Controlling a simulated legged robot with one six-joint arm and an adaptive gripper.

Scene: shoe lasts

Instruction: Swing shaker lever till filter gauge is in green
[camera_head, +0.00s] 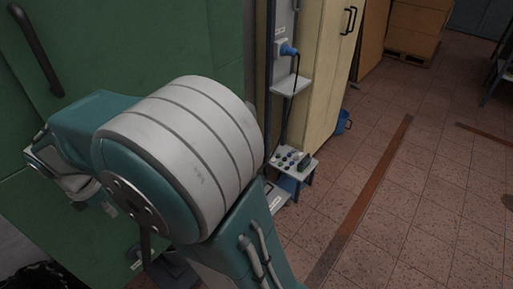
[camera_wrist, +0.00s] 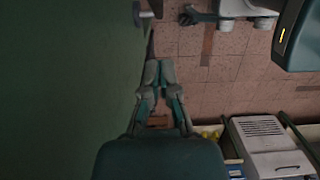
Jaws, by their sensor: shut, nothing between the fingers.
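My gripper (camera_wrist: 159,68) shows in the wrist view with its fingertips together and nothing between them. It hangs over the tiled floor, beside a large dark green surface on the left. In the head view my arm hides much of the lower middle, and I cannot make out the fingertips there. A dark bar handle (camera_head: 36,45) is fixed upright on the green panel (camera_head: 120,45) at the upper left of the head view. I cannot tell whether it is the shaker lever. I cannot make out the filter gauge in either view.
In the head view, a cream cabinet (camera_head: 318,85) stands right of the green panel, with a small control box (camera_head: 292,160) low in front. A blue bucket (camera_head: 343,122) stands behind. The tiled floor on the right is mostly clear. A vented grey box (camera_wrist: 265,145) shows in the wrist view.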

